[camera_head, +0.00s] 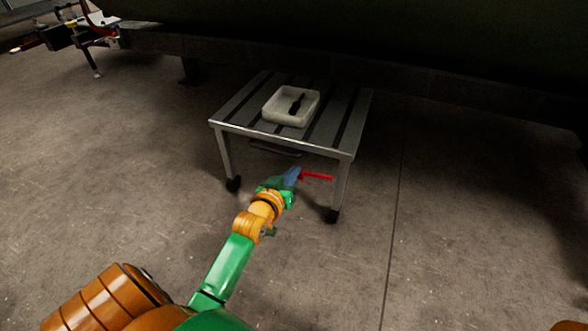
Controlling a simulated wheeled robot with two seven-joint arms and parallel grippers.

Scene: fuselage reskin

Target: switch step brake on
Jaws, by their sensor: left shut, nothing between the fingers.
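The step (252,132) is a low grey metal platform with a slatted top, standing on legs with dark castors. A red brake lever (318,177) sticks out below the step's front edge, near its front right leg, and lies about level. My left gripper (297,173) is shut and empty at the left end of the red lever. It looks to be touching the lever or just beside it; I cannot tell which. The left end of the lever is partly hidden by the gripper. My right gripper is not in view.
A white tray (268,108) with a dark tool (297,104) in it sits on the step. The dark fuselage (380,35) hangs low over the back. A stand with equipment (75,35) is at the far left. The concrete floor in front and to the right is clear.

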